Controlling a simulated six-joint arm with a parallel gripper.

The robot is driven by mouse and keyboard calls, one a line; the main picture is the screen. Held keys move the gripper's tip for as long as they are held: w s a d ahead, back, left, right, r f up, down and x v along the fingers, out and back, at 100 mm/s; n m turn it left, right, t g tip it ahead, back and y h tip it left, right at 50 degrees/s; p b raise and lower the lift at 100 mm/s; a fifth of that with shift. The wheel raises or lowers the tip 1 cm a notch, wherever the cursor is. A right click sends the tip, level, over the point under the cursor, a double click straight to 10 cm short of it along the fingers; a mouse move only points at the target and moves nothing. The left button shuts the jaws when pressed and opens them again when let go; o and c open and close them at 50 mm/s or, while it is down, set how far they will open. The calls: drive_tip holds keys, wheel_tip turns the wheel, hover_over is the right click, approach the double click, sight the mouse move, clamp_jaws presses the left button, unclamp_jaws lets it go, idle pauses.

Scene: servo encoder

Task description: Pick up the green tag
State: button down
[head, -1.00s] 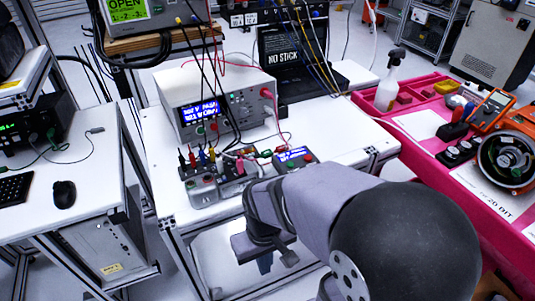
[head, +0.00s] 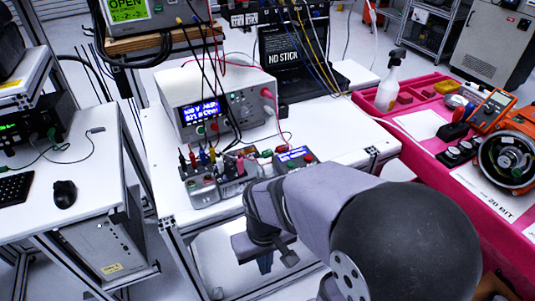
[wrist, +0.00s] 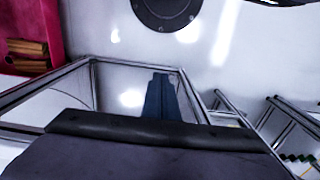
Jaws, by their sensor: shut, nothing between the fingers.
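I cannot make out a green tag for certain. Small green pieces (head: 267,153) show among the leads and clips by the little modules on the white bench, too small to tell apart. My gripper (head: 265,264) hangs below and in front of the bench's front edge, fingers pointing down. It is shut and empty, clear of the bench top modules. In the wrist view its blue-grey fingers (wrist: 161,95) are together, with a metal frame and pale floor beyond and no tag by them.
The white bench (head: 168,195) carries a meter (head: 215,102) with a lit display and several cables. A pink bench (head: 420,165) with a spray bottle (head: 390,85) stands to the right. A desk with a mouse (head: 64,193) is at left.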

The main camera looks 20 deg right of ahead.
drive_tip(key=c, duration=1.8)
unclamp_jaws()
